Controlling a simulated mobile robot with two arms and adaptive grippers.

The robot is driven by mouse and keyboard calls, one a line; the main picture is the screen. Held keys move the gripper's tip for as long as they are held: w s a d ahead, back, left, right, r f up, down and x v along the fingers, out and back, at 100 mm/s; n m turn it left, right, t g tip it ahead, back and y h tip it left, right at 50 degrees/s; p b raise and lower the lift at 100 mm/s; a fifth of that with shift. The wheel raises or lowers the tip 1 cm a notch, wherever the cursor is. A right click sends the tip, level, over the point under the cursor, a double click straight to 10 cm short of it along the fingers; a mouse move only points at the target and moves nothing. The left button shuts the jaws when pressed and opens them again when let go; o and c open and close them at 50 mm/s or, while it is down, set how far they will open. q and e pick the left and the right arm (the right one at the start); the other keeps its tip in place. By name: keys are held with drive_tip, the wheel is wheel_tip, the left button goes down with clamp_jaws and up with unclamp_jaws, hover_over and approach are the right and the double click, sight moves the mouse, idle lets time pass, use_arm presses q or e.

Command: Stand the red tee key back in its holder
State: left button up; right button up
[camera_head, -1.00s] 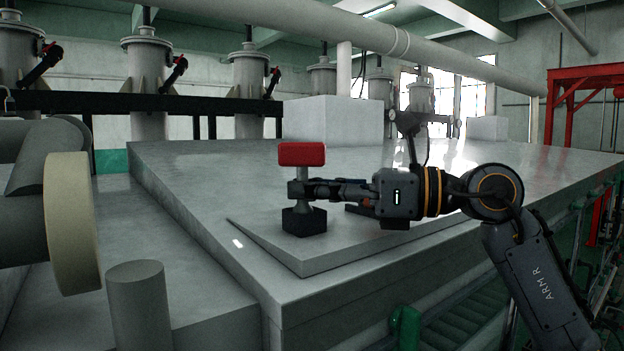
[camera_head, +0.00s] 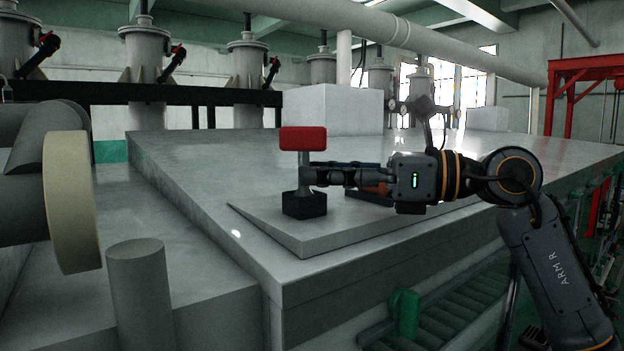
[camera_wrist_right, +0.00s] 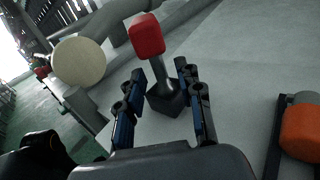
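The red tee key (camera_head: 303,140) has a red crossbar on a grey shaft. It stands upright with its lower end in the black block holder (camera_head: 304,205) on the grey slab. My right gripper (camera_head: 310,176) comes in from the right at shaft height. In the right wrist view, its two fingers (camera_wrist_right: 163,76) are spread apart, with the grey shaft between and just beyond them and gaps on both sides. The red crossbar (camera_wrist_right: 147,35) is above the fingertips there. The shaft's seat inside the holder is hidden. My left gripper is not in view.
An orange object (camera_wrist_right: 300,130) lies on a dark piece beside my right gripper. A white box (camera_head: 333,108) stands farther back on the worktop. A large pale pipe end (camera_head: 72,200) and a grey post (camera_head: 140,295) are at left. The slab's front edge is close below.

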drive_tip(key=b+v, duration=0.3)
drive_tip(key=v, duration=0.6)
drive_tip(key=shift+f, duration=0.2)
drive_tip(key=shift+s+d+r, duration=0.2)
drive_tip(key=shift+d, duration=0.4)
